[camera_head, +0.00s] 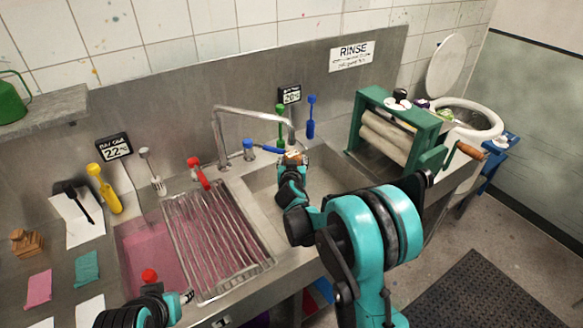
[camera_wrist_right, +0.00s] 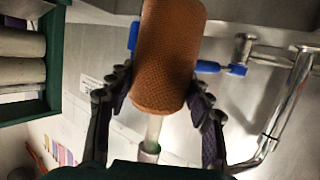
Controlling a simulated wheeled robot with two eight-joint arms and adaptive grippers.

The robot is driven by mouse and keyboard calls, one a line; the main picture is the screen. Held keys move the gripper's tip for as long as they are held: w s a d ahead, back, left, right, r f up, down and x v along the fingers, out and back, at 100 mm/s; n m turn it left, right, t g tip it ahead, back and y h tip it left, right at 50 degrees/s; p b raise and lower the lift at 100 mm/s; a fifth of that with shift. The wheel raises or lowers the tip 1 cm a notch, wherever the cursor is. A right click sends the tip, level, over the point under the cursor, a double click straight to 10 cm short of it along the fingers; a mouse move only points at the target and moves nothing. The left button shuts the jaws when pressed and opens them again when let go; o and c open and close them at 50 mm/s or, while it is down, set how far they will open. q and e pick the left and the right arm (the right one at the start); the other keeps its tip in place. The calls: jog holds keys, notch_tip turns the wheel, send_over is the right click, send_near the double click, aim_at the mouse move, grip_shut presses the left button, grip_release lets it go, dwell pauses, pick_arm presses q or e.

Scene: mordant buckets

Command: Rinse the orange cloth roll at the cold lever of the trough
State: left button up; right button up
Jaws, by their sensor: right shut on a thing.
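The orange cloth roll (camera_wrist_right: 168,55) is upright between the fingers of my right gripper (camera_wrist_right: 160,95) in the wrist view, and the gripper is shut on it. In the head view my right gripper (camera_head: 292,158) is over the right basin of the trough (camera_head: 328,182), by the end of the metal spout (camera_head: 250,110). Only a little of the roll shows there. The blue cold lever (camera_head: 268,149) is just left of the gripper; blue also shows behind the roll in the wrist view (camera_wrist_right: 208,67). I cannot make out running water. My left gripper (camera_head: 150,312) is partly cut off at the bottom edge.
A red lever (camera_head: 199,172) stands left of the spout. A wire rack (camera_head: 215,240) lies over the pink-filled left basin (camera_head: 145,250). A green wringer (camera_head: 395,130) stands close on the right. Yellow, green and blue handled tools line the back.

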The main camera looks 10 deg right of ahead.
jog(key=shift+s+a, duration=0.2)
jog(key=shift+a, duration=0.05)
jog(key=shift+w+d, duration=0.15)
jog(key=shift+d, duration=0.05)
jog(key=shift+w+d, duration=0.15)
jog(key=shift+w, duration=0.05)
jog(key=shift+s, duration=0.15)
jog(key=shift+s+a+b, duration=0.25)
jog(key=shift+a+b, duration=0.05)
jog(key=shift+a, duration=0.05)
jog(key=shift+w+d, duration=0.15)
dwell(0.4)
jog(key=shift+w+d, duration=0.2)
jog(key=shift+w, duration=0.05)
jog(key=shift+s+a, duration=0.1)
